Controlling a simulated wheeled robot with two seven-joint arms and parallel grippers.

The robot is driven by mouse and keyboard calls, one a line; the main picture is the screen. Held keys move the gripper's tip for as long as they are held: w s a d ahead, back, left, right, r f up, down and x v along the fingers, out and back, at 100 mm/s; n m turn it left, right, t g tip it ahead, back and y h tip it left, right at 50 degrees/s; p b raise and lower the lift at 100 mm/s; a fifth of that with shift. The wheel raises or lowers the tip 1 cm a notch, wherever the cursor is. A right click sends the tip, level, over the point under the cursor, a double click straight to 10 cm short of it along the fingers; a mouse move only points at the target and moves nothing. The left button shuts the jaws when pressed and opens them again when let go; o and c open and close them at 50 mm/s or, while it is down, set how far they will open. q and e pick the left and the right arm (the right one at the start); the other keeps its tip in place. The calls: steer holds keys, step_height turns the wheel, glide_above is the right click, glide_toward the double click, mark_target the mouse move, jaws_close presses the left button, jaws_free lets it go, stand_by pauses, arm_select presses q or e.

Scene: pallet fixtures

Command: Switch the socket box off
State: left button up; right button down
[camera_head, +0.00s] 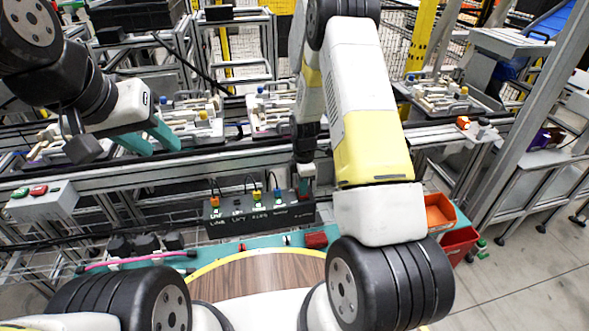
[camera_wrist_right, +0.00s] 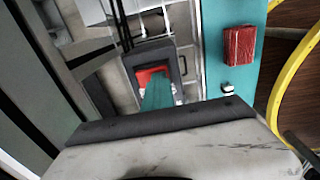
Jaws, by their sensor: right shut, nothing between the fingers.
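The socket box (camera_head: 235,216) is a long dark box with several coloured plugs and cables on top, below the conveyor rail in the head view. My right gripper (camera_head: 307,172) points down at the box's right end. In the right wrist view its teal fingers (camera_wrist_right: 158,94) are shut together and empty. Just beyond them shows a red part (camera_wrist_right: 146,76) in a dark frame, apparently the box's switch. The fingers overlap it; I cannot tell whether they touch it, or its position. My left gripper (camera_head: 152,143) has its teal fingers apart and empty, away from the box.
A grey button box (camera_head: 45,203) is at the left. A red block (camera_head: 316,240) lies on the teal table edge, also in the right wrist view (camera_wrist_right: 239,45). Orange and red bins (camera_head: 440,213) stand at the right. Trays with parts line the conveyor behind.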

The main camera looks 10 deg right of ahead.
steer(key=shift+s+f, duration=0.5)
steer(key=shift+s, duration=0.05)
steer(key=shift+w+r, duration=0.3)
steer(key=shift+w, duration=0.6)
steer(key=shift+w+r, duration=0.1)
steer(key=shift+r, duration=0.25)
step_height(320, 180, up, 14)
steer(key=shift+s, duration=0.45)
